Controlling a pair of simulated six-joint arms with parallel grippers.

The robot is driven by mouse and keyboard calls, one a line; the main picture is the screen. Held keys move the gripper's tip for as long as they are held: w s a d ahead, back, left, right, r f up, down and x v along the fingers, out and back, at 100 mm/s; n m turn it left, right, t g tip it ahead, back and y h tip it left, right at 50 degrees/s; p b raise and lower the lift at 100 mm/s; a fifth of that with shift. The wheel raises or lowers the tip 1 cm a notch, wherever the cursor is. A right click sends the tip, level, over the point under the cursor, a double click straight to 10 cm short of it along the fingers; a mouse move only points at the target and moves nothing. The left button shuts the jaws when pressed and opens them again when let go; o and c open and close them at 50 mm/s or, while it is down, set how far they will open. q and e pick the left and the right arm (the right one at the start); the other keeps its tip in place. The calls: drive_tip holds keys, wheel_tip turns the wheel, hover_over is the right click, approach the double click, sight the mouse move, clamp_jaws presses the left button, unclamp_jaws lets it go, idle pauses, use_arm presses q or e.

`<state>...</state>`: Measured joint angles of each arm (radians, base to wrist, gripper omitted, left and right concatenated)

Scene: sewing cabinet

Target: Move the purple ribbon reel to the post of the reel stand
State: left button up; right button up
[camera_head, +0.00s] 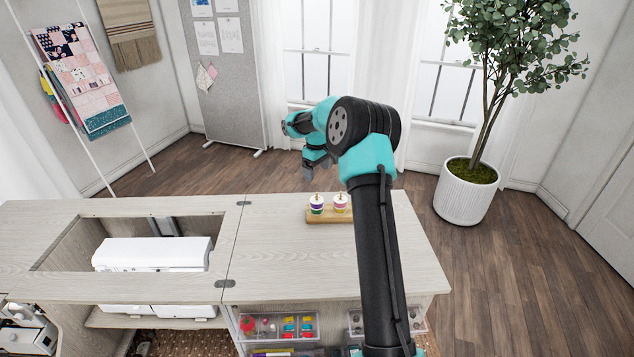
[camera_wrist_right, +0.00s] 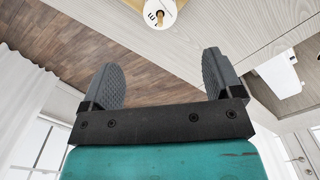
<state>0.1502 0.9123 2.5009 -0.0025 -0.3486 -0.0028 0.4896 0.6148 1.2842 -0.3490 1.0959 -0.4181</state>
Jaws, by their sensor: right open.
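The wooden reel stand (camera_head: 314,219) sits near the back edge of the cabinet top and carries two short stacks of reels. A post tip pokes out of each stack. My right gripper (camera_head: 318,170) is open and empty, above and behind the stand. In the right wrist view its two fingers (camera_wrist_right: 162,72) are spread apart, with one white reel top and its post (camera_wrist_right: 160,14) beyond them at the top edge. My left gripper is out of view.
A white sewing machine (camera_head: 150,254) sits in the opening to the left. Clear bins (camera_head: 278,326) with small coloured items are under the front edge. The cabinet top (camera_head: 270,255) around the stand is clear. A potted tree (camera_head: 466,195) stands on the floor behind right.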

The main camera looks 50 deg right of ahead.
wheel_tip(320, 180, up, 8)
drive_tip(key=shift+f, duration=0.2)
drive_tip(key=shift+f, duration=0.1)
idle(0.7)
wheel_tip(320, 180, down, 15)
idle(0.7)
drive_tip(key=shift+a, duration=0.1)
idle(0.3)
